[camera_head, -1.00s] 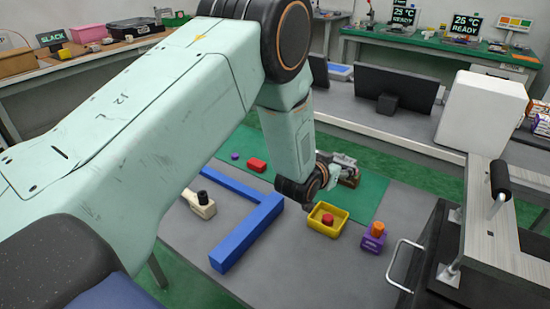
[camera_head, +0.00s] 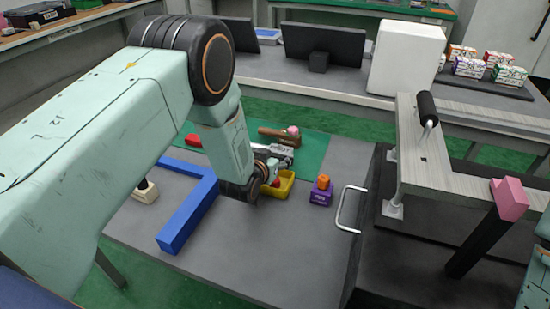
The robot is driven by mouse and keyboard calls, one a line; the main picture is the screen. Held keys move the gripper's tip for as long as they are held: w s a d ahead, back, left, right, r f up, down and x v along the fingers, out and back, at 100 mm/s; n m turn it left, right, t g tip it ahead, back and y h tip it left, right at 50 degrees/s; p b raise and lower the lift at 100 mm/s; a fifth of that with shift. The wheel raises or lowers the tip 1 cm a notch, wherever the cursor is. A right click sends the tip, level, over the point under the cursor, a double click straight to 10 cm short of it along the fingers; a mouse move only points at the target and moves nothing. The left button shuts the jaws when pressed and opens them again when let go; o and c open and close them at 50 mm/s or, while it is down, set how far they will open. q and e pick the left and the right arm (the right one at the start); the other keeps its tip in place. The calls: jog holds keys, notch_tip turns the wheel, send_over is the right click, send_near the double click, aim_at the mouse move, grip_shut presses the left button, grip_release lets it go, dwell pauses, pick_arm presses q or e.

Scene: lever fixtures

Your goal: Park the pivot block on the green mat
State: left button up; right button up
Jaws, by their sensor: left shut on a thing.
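The green mat (camera_head: 312,152) lies along the far side of the grey table. My left gripper (camera_head: 287,152) reaches over the mat, with its jaws shut at a brown block (camera_head: 272,132) that has a pink knob (camera_head: 293,130). This looks like the pivot block. It is over the mat in the picture. The jaws hide part of its near side, and I cannot tell whether its underside touches the mat. My right gripper is not in view.
A yellow tray (camera_head: 285,186) with a red piece, a purple block (camera_head: 321,196) with an orange top, and a blue L-shaped bar (camera_head: 186,219) stand nearer. A red block (camera_head: 193,140) is at the left.

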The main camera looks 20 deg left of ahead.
pick_arm(q)
jog(key=shift+s+d, duration=0.1)
jog(key=shift+s, duration=0.05)
jog(key=o, duration=1.2)
jog(key=shift+f, duration=0.1)
jog(key=shift+o, duration=0.2)
jog(key=shift+s+r, duration=0.1)
jog(key=shift+r, duration=0.25)
jog(key=p+v, duration=0.3)
jog(key=v, duration=0.8)
jog(key=shift+s+p, duration=0.35)
jog(key=shift+o, duration=1.3)
jog(key=shift+r, duration=0.1)
